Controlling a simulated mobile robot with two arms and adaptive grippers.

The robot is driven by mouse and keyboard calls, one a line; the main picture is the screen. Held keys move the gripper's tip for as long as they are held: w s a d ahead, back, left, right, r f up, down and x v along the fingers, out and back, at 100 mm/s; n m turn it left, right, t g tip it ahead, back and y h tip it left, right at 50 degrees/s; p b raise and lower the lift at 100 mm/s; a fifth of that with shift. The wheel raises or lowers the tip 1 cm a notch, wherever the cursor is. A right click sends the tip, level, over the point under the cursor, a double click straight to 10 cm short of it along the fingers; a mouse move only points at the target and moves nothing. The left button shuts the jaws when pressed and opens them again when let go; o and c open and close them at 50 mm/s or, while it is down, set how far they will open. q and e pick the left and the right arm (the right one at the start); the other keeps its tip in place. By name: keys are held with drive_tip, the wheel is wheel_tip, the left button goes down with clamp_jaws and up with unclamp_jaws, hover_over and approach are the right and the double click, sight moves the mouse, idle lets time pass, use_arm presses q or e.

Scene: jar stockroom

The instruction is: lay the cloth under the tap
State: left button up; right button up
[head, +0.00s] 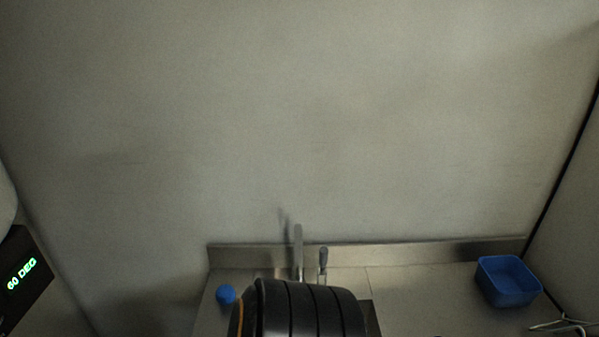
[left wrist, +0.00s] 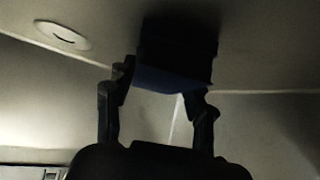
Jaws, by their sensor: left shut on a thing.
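In the left wrist view my left gripper (left wrist: 162,88) is shut on a dark blue, flat-faced thing (left wrist: 176,72). It is too dark to tell for sure whether this is the cloth. In the head view the tap (head: 298,250) rises at the back of the steel counter, with a grey-handled upright piece (head: 323,262) just right of it. My black arm link covers the area in front of the tap, so the spot under it is hidden. My left gripper's fingers do not show in the head view. My right gripper is in neither view.
The steel counter (head: 420,290) has a raised back edge against a plain wall. A small blue round thing (head: 225,294) is left of the tap. A blue open bin (head: 508,281) stands at the right, beside a wire thing (head: 562,325). The counter between tap and bin looks clear.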

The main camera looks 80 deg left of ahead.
use_arm(q)
drive_tip(key=o, duration=1.2)
drive_tip(key=shift+o, duration=0.2)
drive_tip(key=shift+r, duration=0.2)
drive_tip(key=p+v, duration=0.2)
drive_tip(key=v, duration=0.4)
drive_tip(key=shift+d, duration=0.25)
drive_tip(key=shift+w+d+r, duration=0.1)
drive_tip(key=shift+d+r, duration=0.2)
drive_tip(key=shift+r, duration=0.1)
